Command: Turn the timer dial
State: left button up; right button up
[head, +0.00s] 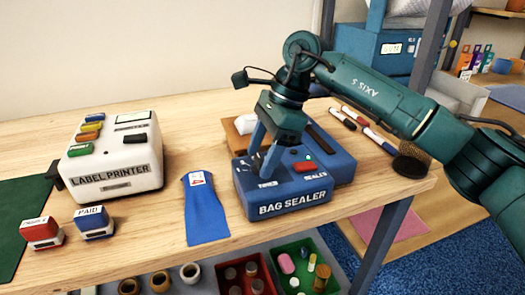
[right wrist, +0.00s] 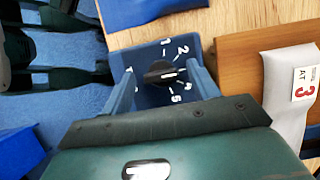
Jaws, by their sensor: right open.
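The blue bag sealer (head: 284,205) stands on the wooden table, with its label facing forward and a red button on top. Its black timer dial (right wrist: 160,73) shows in the right wrist view, ringed by white numbers and with a light pointer mark. My right gripper (head: 262,155) reaches down over the left part of the sealer. In the right wrist view my right gripper (right wrist: 162,70) is open, with one blue finger on each side of the dial. A gap seems to show between dial and fingers. In the head view the fingers partly hide the dial. My left gripper is not in view.
A white label printer (head: 115,165) and two stamps (head: 95,222) stand to the left. A blue bag (head: 204,210) lies left of the sealer. Several markers and a round brush (head: 411,160) lie to the right. Bins (head: 247,280) sit below the table edge.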

pick_arm(q)
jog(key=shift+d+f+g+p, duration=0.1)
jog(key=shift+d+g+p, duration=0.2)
jog(key=shift+p, duration=0.25)
pick_arm(e)
jog(key=v, duration=1.3)
jog(key=shift+d+r, duration=0.1)
